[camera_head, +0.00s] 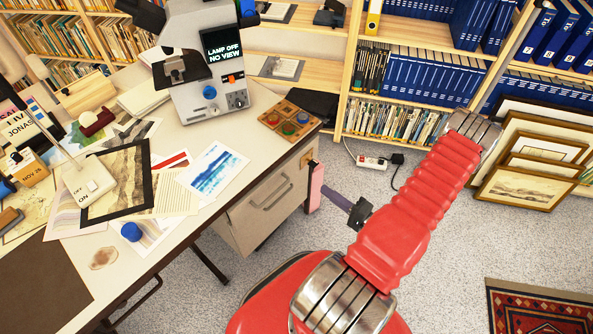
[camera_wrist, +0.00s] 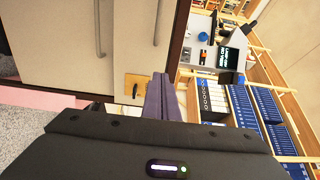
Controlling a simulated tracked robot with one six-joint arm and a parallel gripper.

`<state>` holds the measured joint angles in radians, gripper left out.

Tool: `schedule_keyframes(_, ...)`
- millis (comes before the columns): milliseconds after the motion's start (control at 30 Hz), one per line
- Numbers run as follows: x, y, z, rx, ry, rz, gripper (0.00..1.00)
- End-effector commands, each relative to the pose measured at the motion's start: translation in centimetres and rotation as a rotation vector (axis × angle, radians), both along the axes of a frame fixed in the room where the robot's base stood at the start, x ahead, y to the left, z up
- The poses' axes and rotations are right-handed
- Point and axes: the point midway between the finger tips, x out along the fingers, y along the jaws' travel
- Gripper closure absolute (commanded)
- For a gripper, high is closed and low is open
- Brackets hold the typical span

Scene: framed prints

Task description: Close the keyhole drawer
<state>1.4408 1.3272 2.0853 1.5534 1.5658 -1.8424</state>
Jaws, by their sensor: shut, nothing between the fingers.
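A pale drawer cabinet with a bar handle (camera_head: 270,195) stands under the desk. A brass keyhole plate (camera_head: 308,158) shows at the cabinet's right edge, above a pink piece (camera_head: 316,187). In the wrist view the plate (camera_wrist: 131,88) has a dark keyhole or key, beside pale fronts (camera_wrist: 60,40) with two bar handles. How far the keyhole drawer stands out is hard to tell. My gripper (camera_head: 324,191) is shut and empty, pointing at the cabinet's right edge. In the wrist view its dark fingers (camera_wrist: 160,78) are just right of the plate; contact cannot be told.
The desk top (camera_head: 105,262) carries prints, a microscope-like machine (camera_head: 205,65) and a wooden block with coloured buttons (camera_head: 290,120). Shelves (camera_head: 420,35) line the back. A power strip (camera_head: 372,162) lies on the floor. Framed pictures (camera_head: 525,185) lean at right. Grey floor lies around my arm.

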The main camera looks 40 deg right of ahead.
Motion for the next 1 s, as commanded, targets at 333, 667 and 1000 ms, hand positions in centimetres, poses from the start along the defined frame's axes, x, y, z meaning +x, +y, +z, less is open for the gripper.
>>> schedule_keyframes(333, 0.5, 0.1, 0.0, 0.001, 0.000, 0.004, 1.00)
schedule_keyframes(667, 3.1, 0.6, 0.1, 0.000, 0.000, 0.006, 1.00)
schedule_keyframes(1000, 6.4, 1.1, 0.1, 0.000, -0.001, 0.006, 1.00)
